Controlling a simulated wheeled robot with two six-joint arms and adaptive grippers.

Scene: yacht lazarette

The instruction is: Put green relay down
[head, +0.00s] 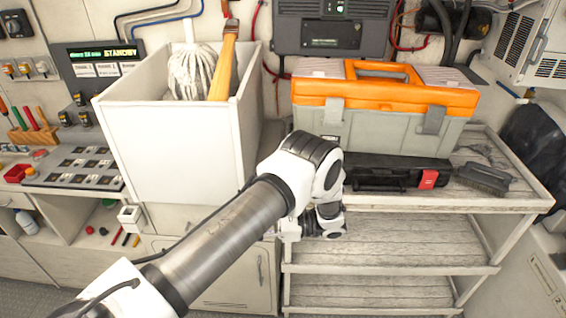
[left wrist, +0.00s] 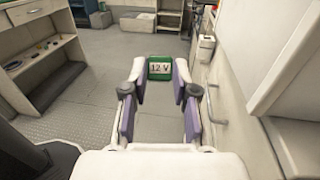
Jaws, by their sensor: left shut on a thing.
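The green relay (left wrist: 160,60), a small block with a "12 V" label, is between the fingertips of my left gripper (left wrist: 160,78) in the left wrist view. The gripper is shut on it and holds it out over open floor in that view. In the head view my left arm comes in from the lower left. Its wrist is bent in front of the cart, and the relay and fingers are hidden there. My right gripper is in neither view.
A white bin (head: 165,150) holds a mop and a wooden-handled tool. The cart (head: 400,240) carries an orange-lidded toolbox (head: 380,125), a black case (head: 385,175) and a brush (head: 484,179); its lower shelves look bare. A workbench with a socket panel (head: 75,168) stands left.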

